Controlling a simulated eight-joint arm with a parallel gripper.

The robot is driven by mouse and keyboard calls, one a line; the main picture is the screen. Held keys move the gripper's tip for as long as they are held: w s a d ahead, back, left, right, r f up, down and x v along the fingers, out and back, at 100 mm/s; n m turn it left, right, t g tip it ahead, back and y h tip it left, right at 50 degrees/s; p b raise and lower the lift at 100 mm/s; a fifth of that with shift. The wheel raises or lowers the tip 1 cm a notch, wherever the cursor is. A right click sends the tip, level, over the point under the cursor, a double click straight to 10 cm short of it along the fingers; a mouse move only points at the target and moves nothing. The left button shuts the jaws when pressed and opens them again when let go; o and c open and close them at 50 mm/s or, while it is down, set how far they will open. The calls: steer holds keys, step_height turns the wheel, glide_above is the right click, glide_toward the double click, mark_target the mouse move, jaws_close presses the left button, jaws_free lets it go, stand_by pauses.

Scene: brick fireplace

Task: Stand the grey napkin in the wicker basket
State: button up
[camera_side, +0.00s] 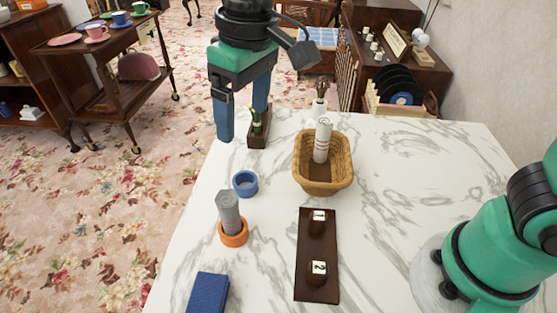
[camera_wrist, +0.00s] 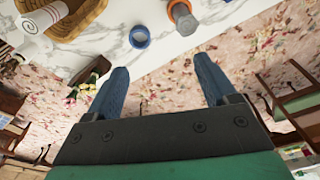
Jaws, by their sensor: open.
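The grey napkin (camera_side: 229,208) is rolled and stands upright, slightly tilted, in an orange ring (camera_side: 233,234) on the marble table. In the wrist view the basket (camera_wrist: 84,18) is cut off at the top left. My gripper (camera_side: 242,132) is open and empty, above the table's far left edge, apart from the napkin and the basket. Its fingers (camera_wrist: 160,66) show in the wrist view.
An empty blue ring (camera_side: 245,184) lies behind the napkin. A blue folded cloth or book (camera_side: 208,292) is at the front. A dark board (camera_side: 318,255) holds two numbered pieces. A dark holder with green stems (camera_side: 258,133) stands near my fingers. The right side is mostly clear.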

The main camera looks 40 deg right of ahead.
steer(key=n+g, duration=0.1)
glide_above(230, 214)
steer(key=w, duration=0.1)
steer(key=f, duration=0.1)
steer(key=shift+h, duration=0.3)
steer(key=f, duration=0.9)
steer(key=shift+w+d+f, duration=0.2)
steer(key=shift+d+f, duration=0.05)
steer(key=shift+f, duration=3.05)
jaws_close()
steer(key=shift+r, duration=0.1)
